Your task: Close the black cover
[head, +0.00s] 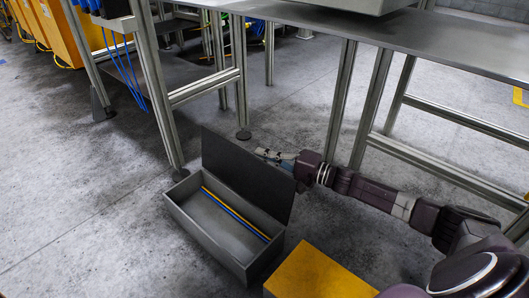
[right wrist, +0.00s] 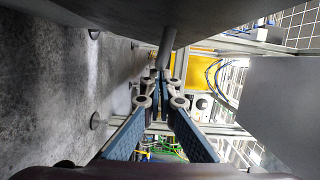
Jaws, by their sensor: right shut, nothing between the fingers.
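A grey open box (head: 187,211) stands on the floor in the head view. A blue rod (head: 235,215) and a yellow rod (head: 228,205) lie in it. Its black cover (head: 245,175) stands raised along the box's far long side, leaning back a little. My right gripper (head: 262,153) is behind the cover's upper edge, its fingers pointing left; the cover may hide part of it. I cannot tell whether it touches the cover. In the right wrist view the fingers (right wrist: 160,80) are together and empty. My left gripper is not in view.
A metal-framed table (head: 440,42) stands behind, its legs near my right arm. A yellow block (head: 318,275) is right of the box, near the bottom edge. Yellow containers (head: 60,28) are at the upper left. The floor left of the box is clear.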

